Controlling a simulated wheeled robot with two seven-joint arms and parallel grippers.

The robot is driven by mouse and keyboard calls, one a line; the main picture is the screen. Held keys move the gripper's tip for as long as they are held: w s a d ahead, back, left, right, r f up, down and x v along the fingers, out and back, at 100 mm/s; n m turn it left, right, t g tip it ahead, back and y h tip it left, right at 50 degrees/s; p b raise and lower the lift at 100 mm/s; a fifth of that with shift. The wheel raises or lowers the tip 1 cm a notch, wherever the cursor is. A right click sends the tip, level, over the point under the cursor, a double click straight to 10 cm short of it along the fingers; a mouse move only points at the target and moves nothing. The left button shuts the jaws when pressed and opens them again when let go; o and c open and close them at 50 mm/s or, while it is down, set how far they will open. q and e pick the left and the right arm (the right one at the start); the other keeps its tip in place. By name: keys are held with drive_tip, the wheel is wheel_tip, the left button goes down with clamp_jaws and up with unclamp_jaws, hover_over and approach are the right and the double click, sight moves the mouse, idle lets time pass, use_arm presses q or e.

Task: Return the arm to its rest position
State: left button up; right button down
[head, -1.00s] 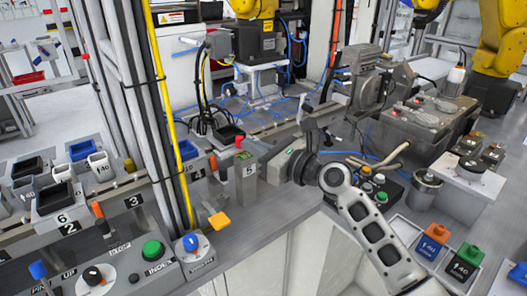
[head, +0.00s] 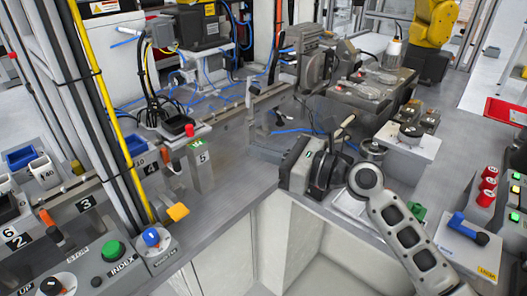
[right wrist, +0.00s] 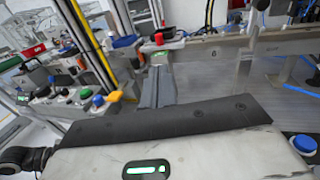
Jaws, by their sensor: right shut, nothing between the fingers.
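My right arm (head: 405,238) comes in from the lower right of the head view, over the front edge of the grey worktop. My right gripper (head: 298,165) is at its end, near the worktop's inner corner, to the right of the grey post marked 5 (head: 202,168). It is shut and holds nothing; its fingertips are hard to make out in the head view. In the right wrist view a pale housing with a green light and a dark bar (right wrist: 180,118) fills the lower part. My left gripper is not in view.
A control panel with a green button (head: 112,250) and a blue knob (head: 151,236) is at lower left. A yellow post (head: 105,105) rises behind it. A conveyor rail (head: 232,112) and grey machinery (head: 370,95) stand behind. Red buttons (head: 487,185) are at right. The recess below the worktop looks empty.

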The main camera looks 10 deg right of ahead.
drive_tip(key=s+d+f+n+h, duration=0.1)
drive_tip(key=s+f+n+h, duration=0.25)
drive_tip(key=f+n, duration=0.4)
drive_tip(key=s+d+f+n+h, duration=0.1)
drive_tip(key=s+f+n+h, duration=0.3)
drive_tip(key=f, duration=0.7)
drive_tip(key=s+d+f+n+h, duration=0.1)
drive_tip(key=s+f+n+h, duration=0.1)
drive_tip(key=s+f+n, duration=0.2)
drive_tip(key=s+d+f+n+h, duration=0.1)
drive_tip(key=s+f+n, duration=0.4)
drive_tip(key=s+n, duration=0.5)
drive_tip(key=d+n, duration=0.1)
drive_tip(key=n, duration=0.1)
drive_tip(key=shift+d+n+g+h, duration=0.2)
drive_tip(key=shift+n+g+h, duration=0.15)
drive_tip(key=shift+g, duration=0.05)
